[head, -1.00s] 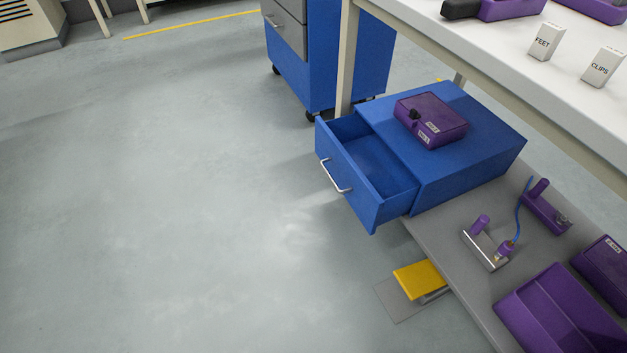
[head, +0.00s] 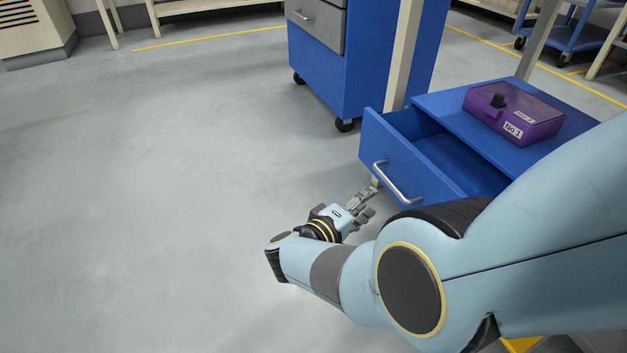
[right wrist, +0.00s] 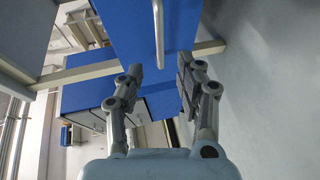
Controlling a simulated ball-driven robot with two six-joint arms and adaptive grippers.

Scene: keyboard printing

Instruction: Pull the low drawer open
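The low blue drawer (head: 415,165) stands pulled part way out of its blue cabinet (head: 428,103), and its inside shows. Its silver bar handle (head: 395,185) is on the front face. The handle also shows in the right wrist view (right wrist: 158,35), upright in the picture on the blue drawer front (right wrist: 130,30). My right gripper (head: 368,202) is beside the handle, on the floor side of the drawer front. In the right wrist view the gripper's fingers (right wrist: 161,67) are spread and empty. The handle lies beyond the fingertips, roughly in line with the gap. My left gripper is not in view.
A purple box labelled No.1 (head: 515,112) sits on the cabinet top. A taller blue wheeled cabinet (head: 375,60) stands behind, near a pale table leg (head: 402,55). The grey floor (head: 150,200) left of the drawer is clear. My right arm hides the lower right.

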